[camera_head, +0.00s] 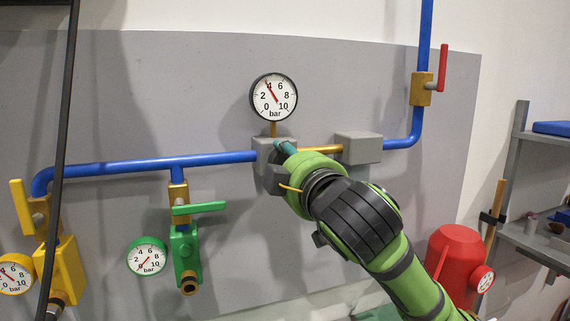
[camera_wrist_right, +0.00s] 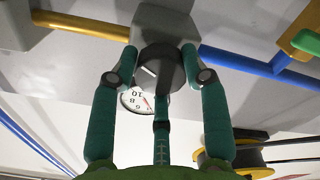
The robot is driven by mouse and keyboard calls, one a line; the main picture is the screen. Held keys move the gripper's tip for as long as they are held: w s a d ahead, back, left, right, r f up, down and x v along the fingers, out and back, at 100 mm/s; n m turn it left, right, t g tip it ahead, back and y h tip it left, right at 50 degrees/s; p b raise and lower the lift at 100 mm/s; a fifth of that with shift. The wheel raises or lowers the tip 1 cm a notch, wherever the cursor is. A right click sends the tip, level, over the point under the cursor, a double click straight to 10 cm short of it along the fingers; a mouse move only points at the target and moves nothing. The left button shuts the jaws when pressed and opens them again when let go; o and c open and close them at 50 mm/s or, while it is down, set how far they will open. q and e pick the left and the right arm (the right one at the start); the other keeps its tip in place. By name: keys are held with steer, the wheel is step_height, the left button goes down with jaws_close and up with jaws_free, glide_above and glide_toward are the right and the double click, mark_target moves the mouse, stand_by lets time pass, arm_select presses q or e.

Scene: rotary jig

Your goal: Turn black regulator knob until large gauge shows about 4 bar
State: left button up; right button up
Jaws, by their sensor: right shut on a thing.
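The large gauge (camera_head: 274,97) is white with a black rim and stands above a grey regulator block (camera_head: 262,147). Its red needle points up and left, at about the 4. Part of the gauge also shows in the right wrist view (camera_wrist_right: 137,101). The black knob (camera_wrist_right: 160,68) has a white mark and sits between the teal fingers of my right gripper (camera_wrist_right: 158,78), which is shut on it. In the head view my right gripper (camera_head: 284,152) is at the front of the block and the knob is mostly hidden behind it. My left gripper is not in view.
A blue pipe (camera_head: 120,163) runs left to a yellow valve with a yellow gauge (camera_head: 14,275) and a green valve (camera_head: 186,250) with a green gauge (camera_head: 147,257). A red-handled valve (camera_head: 422,88) is upper right. A red tank (camera_head: 455,262) and shelf (camera_head: 535,245) stand right.

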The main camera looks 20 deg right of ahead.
steer(key=shift+w+f, duration=0.1)
steer(key=shift+f, duration=0.15)
steer(key=o, duration=0.9)
steer(key=shift+o, duration=1.2)
steer(key=shift+d, duration=0.25)
steer(key=s, duration=0.7)
steer(key=shift+s, duration=0.2)
steer(key=shift+d, duration=0.15)
